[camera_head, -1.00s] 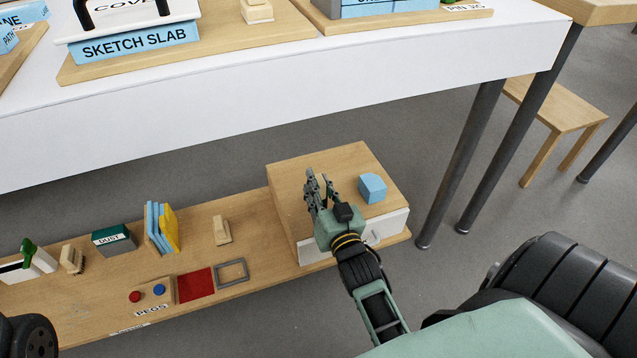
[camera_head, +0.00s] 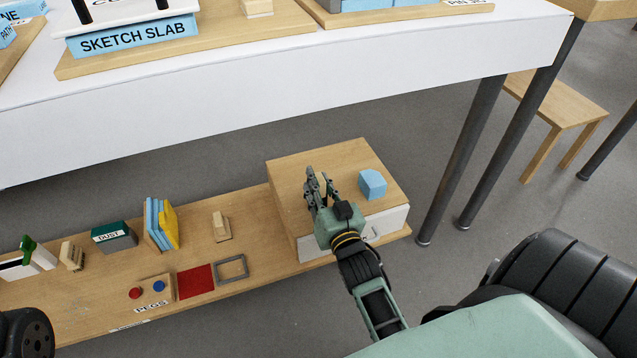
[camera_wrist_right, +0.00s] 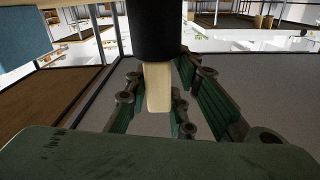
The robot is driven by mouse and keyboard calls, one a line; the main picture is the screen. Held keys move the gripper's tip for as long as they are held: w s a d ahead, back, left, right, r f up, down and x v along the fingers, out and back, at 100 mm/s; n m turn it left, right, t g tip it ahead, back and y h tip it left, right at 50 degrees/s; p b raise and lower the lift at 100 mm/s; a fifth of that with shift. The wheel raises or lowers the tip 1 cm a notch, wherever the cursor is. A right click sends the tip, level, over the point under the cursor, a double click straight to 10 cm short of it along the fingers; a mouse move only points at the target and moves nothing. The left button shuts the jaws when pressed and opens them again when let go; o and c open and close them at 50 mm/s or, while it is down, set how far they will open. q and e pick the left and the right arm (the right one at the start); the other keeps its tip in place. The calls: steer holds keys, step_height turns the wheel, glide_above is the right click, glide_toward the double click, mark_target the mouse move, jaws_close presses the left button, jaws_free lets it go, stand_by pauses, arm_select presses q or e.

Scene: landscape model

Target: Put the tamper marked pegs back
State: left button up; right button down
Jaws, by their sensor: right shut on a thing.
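My right gripper (camera_head: 319,180) is above the wooden box on the low shelf, with its fingers around a small tan piece. In the right wrist view, the fingers are closed around a tan handle (camera_wrist_right: 158,88) with a black cylindrical part (camera_wrist_right: 153,32) beyond it. I take this to be the tamper; any marking on it does not show. A wooden peg block with a red peg (camera_head: 135,293) and a blue peg (camera_head: 158,286) stands on the shelf, with a PEGS label (camera_head: 151,307) in front.
A light blue block (camera_head: 372,184) sits on the wooden box (camera_head: 290,175), right of my right gripper. A red square (camera_head: 195,281) and a grey frame (camera_head: 232,269) lie right of the pegs. The white table edge (camera_head: 300,85) runs above the shelf, with dark legs (camera_head: 465,150) at right.

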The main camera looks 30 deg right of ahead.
steer(key=c, duration=1.4)
jaws_free()
steer(key=shift+f, duration=0.1)
steer(key=shift+c, duration=0.2)
step_height(320, 180, up, 10)
